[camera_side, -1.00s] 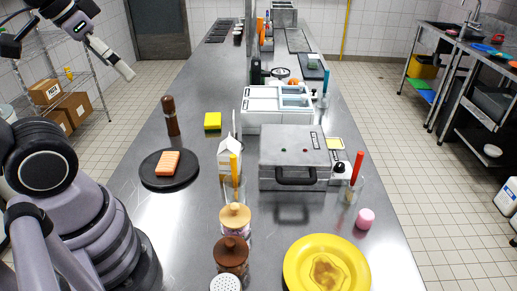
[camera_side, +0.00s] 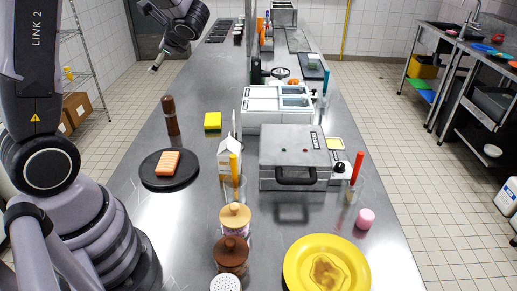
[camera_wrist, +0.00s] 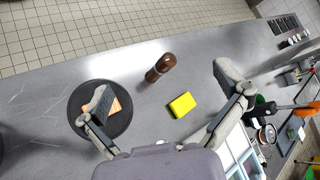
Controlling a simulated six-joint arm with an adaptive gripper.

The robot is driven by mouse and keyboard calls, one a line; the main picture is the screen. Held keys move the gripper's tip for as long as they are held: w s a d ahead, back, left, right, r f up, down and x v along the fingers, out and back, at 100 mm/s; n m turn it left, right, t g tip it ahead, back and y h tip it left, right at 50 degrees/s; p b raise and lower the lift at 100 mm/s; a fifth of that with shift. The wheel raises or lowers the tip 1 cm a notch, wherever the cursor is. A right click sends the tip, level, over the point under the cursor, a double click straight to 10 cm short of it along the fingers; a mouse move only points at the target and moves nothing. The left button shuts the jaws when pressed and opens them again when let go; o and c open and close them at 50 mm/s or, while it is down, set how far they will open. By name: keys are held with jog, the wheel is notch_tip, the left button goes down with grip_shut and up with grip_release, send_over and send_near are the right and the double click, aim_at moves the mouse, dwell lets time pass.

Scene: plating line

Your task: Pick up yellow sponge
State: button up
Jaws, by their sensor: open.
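The yellow sponge (camera_side: 212,120), with a dark green lower layer, lies on the steel counter left of the white container unit. It also shows in the wrist view (camera_wrist: 182,104), beyond the gap between my fingers and nearer the right one. My gripper (camera_wrist: 163,85) is open and empty, high above the counter. In the side view only the tip of my gripper (camera_side: 153,68) shows, at the upper left, well above and behind the sponge. Nothing touches the sponge.
A brown pepper mill (camera_side: 171,116) stands left of the sponge. A black round plate (camera_side: 150,181) holds an orange block (camera_side: 168,162). A milk carton (camera_side: 229,156), a white container unit (camera_side: 270,122) and a grey press (camera_side: 294,150) stand nearby.

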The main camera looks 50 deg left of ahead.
aim_at(212, 121)
jog(key=w+a+f+m+t+y, duration=0.2)
jog(key=w+a+f+m, duration=0.25)
jog(key=w+f, duration=0.25)
jog(key=w+f+m+t+h, duration=0.1)
jog(key=w+f+m+t, duration=0.1)
jog(key=f+m, duration=0.2)
jog(key=w+d+f+m+t+h, duration=0.1)
jog(key=w+f+m+t, duration=0.1)
jog(key=f, duration=0.9)
jog(key=w+f+m+t+h, duration=0.1)
jog(key=w+f+m+t, duration=0.1)
jog(key=f+m, duration=0.4)
jog(key=shift+w+d+f+t, duration=0.3)
jog(key=shift+w+f, duration=0.45)
jog(key=shift+w, duration=0.1)
jog(key=x, duration=0.7)
jog(key=shift+a, duration=0.1)
jog(key=x, duration=0.4)
jog(key=shift+s+a+f, duration=0.1)
jog(key=shift+a+f, duration=0.15)
jog(key=shift+a, duration=0.2)
jog(key=shift+w+a+f, duration=0.25)
jog(key=shift+w+a, duration=0.15)
jog(key=shift+a, duration=0.1)
jog(key=shift+c, duration=0.3)
jog(key=c, duration=1)
